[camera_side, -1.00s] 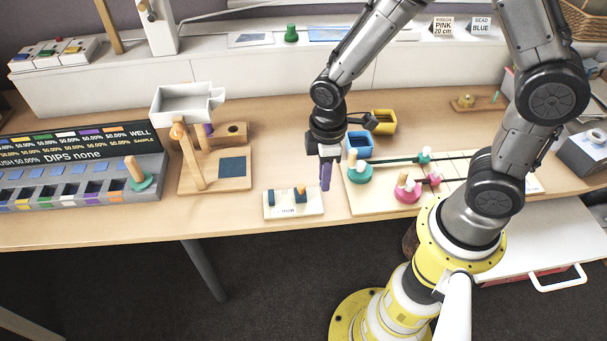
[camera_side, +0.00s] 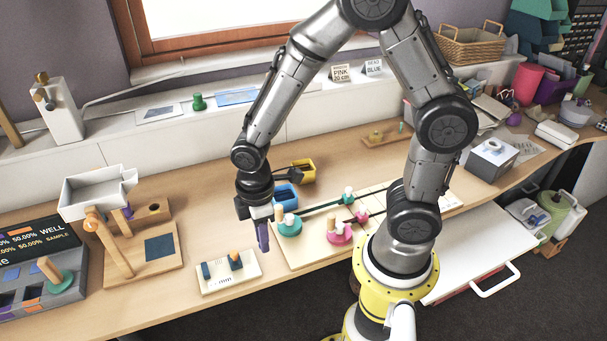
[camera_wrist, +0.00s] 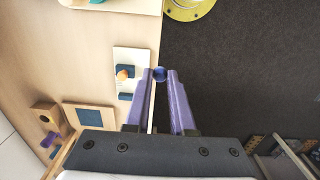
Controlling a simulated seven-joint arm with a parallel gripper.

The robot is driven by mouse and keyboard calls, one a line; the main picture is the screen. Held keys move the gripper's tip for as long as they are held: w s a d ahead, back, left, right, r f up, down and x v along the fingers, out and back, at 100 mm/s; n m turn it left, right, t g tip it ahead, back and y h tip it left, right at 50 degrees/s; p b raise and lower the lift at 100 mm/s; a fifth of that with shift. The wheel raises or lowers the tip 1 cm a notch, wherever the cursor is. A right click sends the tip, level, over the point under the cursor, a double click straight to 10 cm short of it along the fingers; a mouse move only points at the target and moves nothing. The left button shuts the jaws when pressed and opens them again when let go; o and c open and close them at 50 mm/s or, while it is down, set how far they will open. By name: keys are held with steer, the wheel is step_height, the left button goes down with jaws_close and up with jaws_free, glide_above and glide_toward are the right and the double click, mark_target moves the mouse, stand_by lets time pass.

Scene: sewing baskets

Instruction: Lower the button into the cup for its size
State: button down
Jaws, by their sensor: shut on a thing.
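My gripper (camera_side: 262,240) has purple fingers pointing down, above the table's front edge. In the wrist view its fingertips (camera_wrist: 160,78) are closed on a small round dark blue button (camera_wrist: 160,73). The button is too small to make out in the side view. An open blue cup-like container (camera_side: 287,197) and an open yellow one (camera_side: 303,171) stand behind the gripper, partly hidden by the arm. I cannot tell which sizes they are for. The gripper is in front of both, apart from them.
A small white board (camera_side: 217,281) with blue blocks and an orange-topped peg lies left of the gripper. A cream board (camera_side: 299,260) with teal and pink pegged discs lies right. A wooden stand with a white tray (camera_side: 98,192) stands further left.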

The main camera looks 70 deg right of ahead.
steer(key=shift+d, duration=0.1)
steer(key=w+d+r, duration=0.2)
steer(key=w+d, duration=0.1)
steer(key=d, duration=1.6)
glide_toward(303, 166)
steer(key=shift+s+a+r, duration=0.2)
steer(key=shift+s+a, duration=0.15)
steer(key=shift+a, duration=0.4)
steer(key=shift+s+a+r, duration=0.2)
steer(key=shift+s+a, duration=0.1)
steer(key=shift+a, duration=0.45)
steer(key=shift+f, duration=2.3)
steer(key=shift+f, duration=1.85)
